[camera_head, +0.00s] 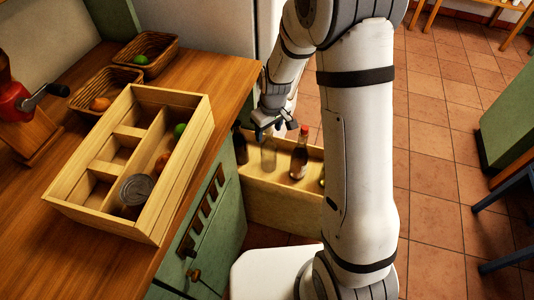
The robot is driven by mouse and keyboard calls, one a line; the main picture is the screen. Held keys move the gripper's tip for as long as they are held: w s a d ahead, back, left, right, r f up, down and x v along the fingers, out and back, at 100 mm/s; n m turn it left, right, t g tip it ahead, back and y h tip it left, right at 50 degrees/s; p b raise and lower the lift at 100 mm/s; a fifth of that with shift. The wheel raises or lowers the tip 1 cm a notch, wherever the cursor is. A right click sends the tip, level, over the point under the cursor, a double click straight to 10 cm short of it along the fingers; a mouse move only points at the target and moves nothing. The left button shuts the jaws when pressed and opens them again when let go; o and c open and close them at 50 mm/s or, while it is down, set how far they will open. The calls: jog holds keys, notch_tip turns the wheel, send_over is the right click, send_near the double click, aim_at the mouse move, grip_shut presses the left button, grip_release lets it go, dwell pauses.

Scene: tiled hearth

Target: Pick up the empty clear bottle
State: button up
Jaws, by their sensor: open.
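The clear bottle (268,154) stands upright in a wooden crate-like drawer (262,197) beside the green cabinet. It looks see-through and empty. My gripper (266,131) is open and points down, just above or around the bottle's top. I cannot tell from this view whether the fingers touch the bottle. A dark sauce bottle with a red cap (299,155) stands to the right of it. A dark bottle (241,146) stands to its left, partly hidden by the counter edge.
On the counter, a divided wooden box (199,123) holds a can (136,190) and fruit. Two wicker baskets (155,50) and a red grinder (14,97) stand farther left. My arm hides the drawer's right end. The tiled floor at right is mostly clear.

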aim_at(269, 150)
notch_tip(269, 150, down, 3)
jog(key=shift+w+r, duration=0.1)
jog(key=shift+c, duration=0.5)
grip_shut()
